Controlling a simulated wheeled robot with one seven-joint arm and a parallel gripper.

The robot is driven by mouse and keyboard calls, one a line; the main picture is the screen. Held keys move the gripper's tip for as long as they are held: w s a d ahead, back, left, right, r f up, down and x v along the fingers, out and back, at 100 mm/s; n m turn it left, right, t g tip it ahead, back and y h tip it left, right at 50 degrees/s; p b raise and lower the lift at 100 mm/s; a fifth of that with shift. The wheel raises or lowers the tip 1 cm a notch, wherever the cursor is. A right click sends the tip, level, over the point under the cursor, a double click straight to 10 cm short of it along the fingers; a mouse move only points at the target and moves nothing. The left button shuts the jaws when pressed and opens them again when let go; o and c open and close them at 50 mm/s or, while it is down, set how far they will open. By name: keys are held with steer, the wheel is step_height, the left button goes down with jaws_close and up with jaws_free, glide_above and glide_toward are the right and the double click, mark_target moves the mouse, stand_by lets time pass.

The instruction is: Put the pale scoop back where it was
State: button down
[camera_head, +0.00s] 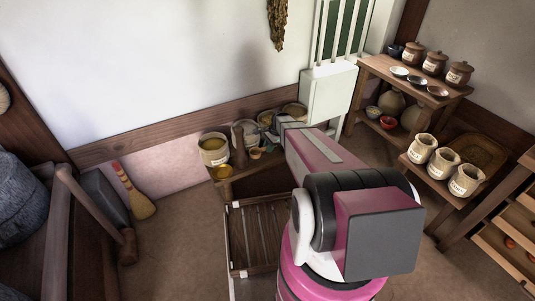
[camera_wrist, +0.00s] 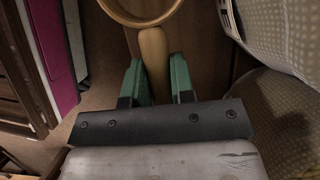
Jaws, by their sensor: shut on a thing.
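My gripper (camera_wrist: 156,66) shows in the wrist view with its two green fingers closed on either side of a pale tan handle. The handle belongs to the pale scoop (camera_wrist: 153,45), whose round rim is cut off by the top edge of the wrist view. In the head view my arm reaches toward the low bench (camera_head: 228,177) by the wall and hides my gripper.
A labelled pot (camera_head: 213,149) stands at the bench's left end, with more vessels behind. In the wrist view, a speckled rounded surface (camera_wrist: 272,115) is close on the right. A broom (camera_head: 139,203) leans left.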

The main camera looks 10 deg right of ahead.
mark_target(268, 156)
steer(key=shift+f, duration=1.9)
steer(key=shift+f, duration=0.1)
steer(key=c, duration=1)
jaws_free()
steer(key=shift+o, duration=0.2)
steer(key=v, duration=1.1)
steer(key=shift+d+r, duration=0.15)
steer(key=shift+r, duration=0.25)
steer(key=s+a+r+n+h, duration=0.1)
steer(key=s+r+n, duration=0.3)
steer(key=s, duration=0.3)
steer(key=s+a+r+n+t+h, duration=0.1)
steer(key=s+r+n, duration=0.4)
steer(key=s, duration=0.3)
steer(key=s+a+r+n+h, duration=0.2)
steer(key=s+r+n, duration=0.2)
steer(key=s, duration=0.3)
steer(key=shift+s+r+n, duration=0.15)
steer(key=shift+s+n, duration=0.15)
steer(key=shift+n, duration=0.4)
